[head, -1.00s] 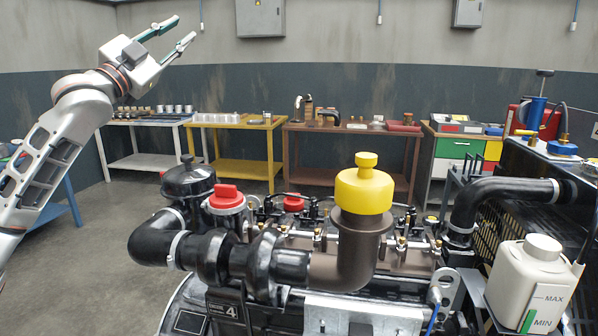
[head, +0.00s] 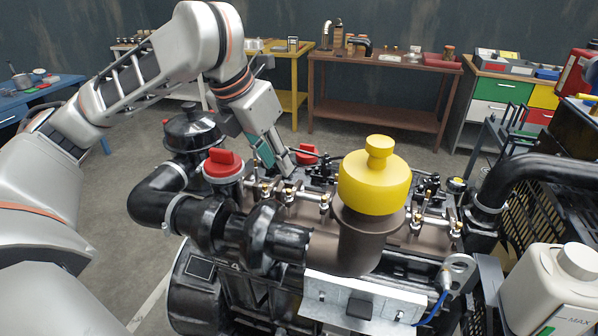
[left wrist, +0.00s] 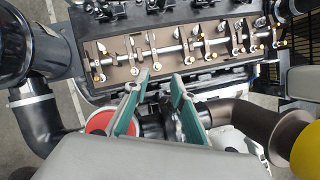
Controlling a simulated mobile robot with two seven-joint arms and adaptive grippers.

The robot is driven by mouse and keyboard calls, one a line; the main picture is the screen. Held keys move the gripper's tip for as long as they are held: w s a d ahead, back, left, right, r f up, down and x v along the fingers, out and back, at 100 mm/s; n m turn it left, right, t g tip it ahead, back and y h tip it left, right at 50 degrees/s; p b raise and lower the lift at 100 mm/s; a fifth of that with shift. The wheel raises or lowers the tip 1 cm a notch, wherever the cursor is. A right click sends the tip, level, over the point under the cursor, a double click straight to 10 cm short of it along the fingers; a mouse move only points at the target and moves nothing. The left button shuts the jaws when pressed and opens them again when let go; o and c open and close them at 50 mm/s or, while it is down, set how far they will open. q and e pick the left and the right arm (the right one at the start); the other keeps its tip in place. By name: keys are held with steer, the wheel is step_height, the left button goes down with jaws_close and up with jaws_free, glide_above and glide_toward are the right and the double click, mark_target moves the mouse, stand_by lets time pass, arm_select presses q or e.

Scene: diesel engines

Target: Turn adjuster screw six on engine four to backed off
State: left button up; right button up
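The engine's open valve gear shows in the head view as a brown rocker tray (head: 300,214) with brass-tipped adjuster screws (head: 323,202) in a row. The yellow cap hides part of that row. In the left wrist view the rocker shaft (left wrist: 190,43) crosses the top, with several adjuster screws (left wrist: 134,71) along its near side. I cannot tell which is screw six or how far it is turned. My left gripper (head: 283,168) points down over the rocker tray's left part. In the left wrist view its green-lined fingers (left wrist: 161,77) are apart and empty. My right gripper is not in view.
A tall yellow cap (head: 374,182) stands on a brown pipe right of my left gripper. A red cap (head: 222,164) and black intake pipe (head: 160,195) are at left. A white bottle (head: 548,290) is at right. Workbenches (head: 385,105) line the back wall.

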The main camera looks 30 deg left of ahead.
mark_target(288, 190)
arm_select(q)
steer(key=shift+m, duration=0.3)
steer(key=shift+s+a+x, duration=0.1)
steer(key=shift+s+x, duration=0.05)
steer(key=shift+x, duration=1.8)
steer(key=shift+s+a+x, duration=0.1)
steer(key=shift+s+x, duration=0.05)
steer(key=shift+x, duration=1.85)
steer(key=shift+f, duration=0.15)
jaws_close()
